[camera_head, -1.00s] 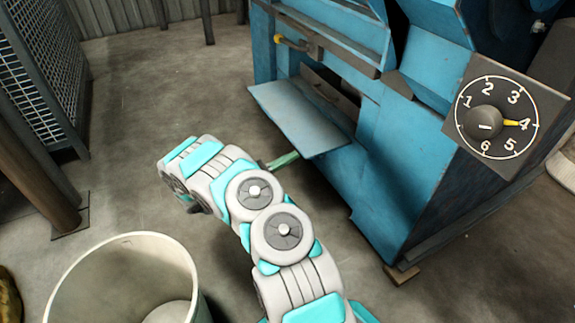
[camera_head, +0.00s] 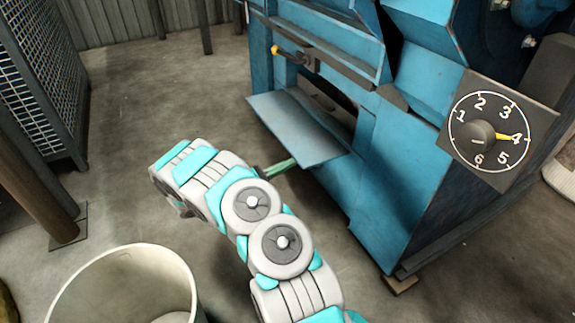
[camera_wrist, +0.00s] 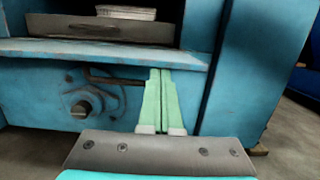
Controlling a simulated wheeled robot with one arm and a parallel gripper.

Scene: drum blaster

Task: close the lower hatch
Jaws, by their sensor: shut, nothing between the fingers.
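The lower hatch (camera_head: 297,128) is a flat blue flap standing open, jutting out from the lower front of the blue machine (camera_head: 395,175). In the wrist view its edge (camera_wrist: 60,49) runs across the upper part, below a dark opening. My gripper (camera_head: 288,163) has green fingers, shut and empty. In the head view they are low beside the flap's near corner, their tips partly hidden by it. In the wrist view the fingers (camera_wrist: 161,72) point up to the flap's edge near its right end. I cannot tell whether they touch it.
A blue panel with a round knob (camera_wrist: 82,107) and dark bar lies below the edge in the wrist view. A numbered dial (camera_head: 482,139) is on the machine's right. A pale bin (camera_head: 125,285) stands at front left. Open floor (camera_head: 170,90) lies left of the machine.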

